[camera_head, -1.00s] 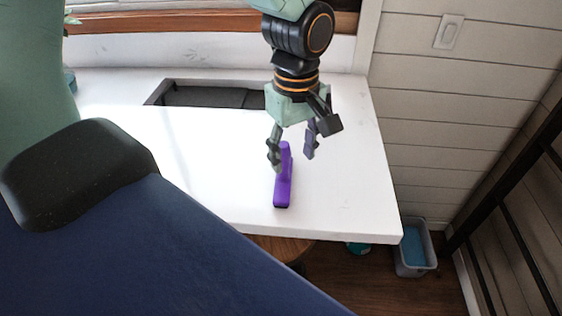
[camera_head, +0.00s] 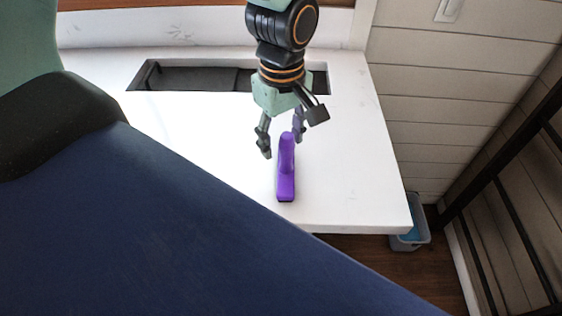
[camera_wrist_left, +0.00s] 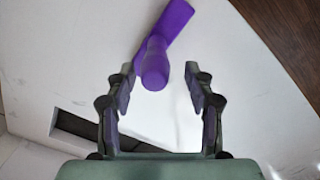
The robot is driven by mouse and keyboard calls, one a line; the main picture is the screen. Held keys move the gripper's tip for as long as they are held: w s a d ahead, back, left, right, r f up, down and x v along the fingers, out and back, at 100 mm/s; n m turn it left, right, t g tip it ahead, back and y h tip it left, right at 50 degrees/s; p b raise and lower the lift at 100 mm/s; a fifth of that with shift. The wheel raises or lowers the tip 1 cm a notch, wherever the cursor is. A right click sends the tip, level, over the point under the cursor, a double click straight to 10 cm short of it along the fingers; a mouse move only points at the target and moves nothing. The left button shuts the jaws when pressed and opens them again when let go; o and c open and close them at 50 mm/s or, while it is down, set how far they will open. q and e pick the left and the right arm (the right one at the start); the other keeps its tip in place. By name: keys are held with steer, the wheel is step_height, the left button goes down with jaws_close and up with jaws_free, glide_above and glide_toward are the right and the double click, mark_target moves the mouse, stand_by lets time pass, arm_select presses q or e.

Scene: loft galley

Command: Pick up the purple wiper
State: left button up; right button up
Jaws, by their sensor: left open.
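The purple wiper (camera_head: 286,180) lies on the white counter (camera_head: 345,190), near its front edge, with its rounded handle raised toward the gripper. My left gripper (camera_head: 283,148) is open above the counter, at the handle end of the wiper. In the left wrist view, the wiper (camera_wrist_left: 156,58) shows beyond the open fingers of the gripper (camera_wrist_left: 165,85). The handle end is near the gap between the fingertips, closer to the left finger. I see no grip on it. My right gripper is not in view.
A dark rectangular sink opening (camera_head: 200,78) is set in the counter behind the gripper. A white panelled wall (camera_head: 450,90) stands at the right. A grey bin (camera_head: 411,236) is on the floor past the counter's right corner. The counter around the wiper is clear.

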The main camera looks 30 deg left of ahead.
mark_target(286, 156)
arm_select(q)
steer(key=f, duration=0.1)
steer(key=d+f, duration=0.1)
steer(key=f, duration=0.1)
steer(key=shift+d+f, duration=0.25)
steer(key=shift+d, duration=0.15)
steer(key=shift+w+f, duration=0.15)
steer(key=shift+f, duration=0.1)
steer(key=shift+s+a+f, duration=0.2)
steer(key=shift+a, duration=0.4)
steer(key=shift+d+r, duration=0.1)
steer(key=shift+d, duration=0.05)
steer(key=shift+c, duration=1.3)
steer(key=shift+w+d, duration=0.1)
steer(key=shift+d, duration=0.25)
steer(key=shift+c, duration=1.4)
steer(key=shift+a, duration=0.15)
steer(key=c, duration=0.3)
steer(key=shift+a, duration=0.15)
jaws_close()
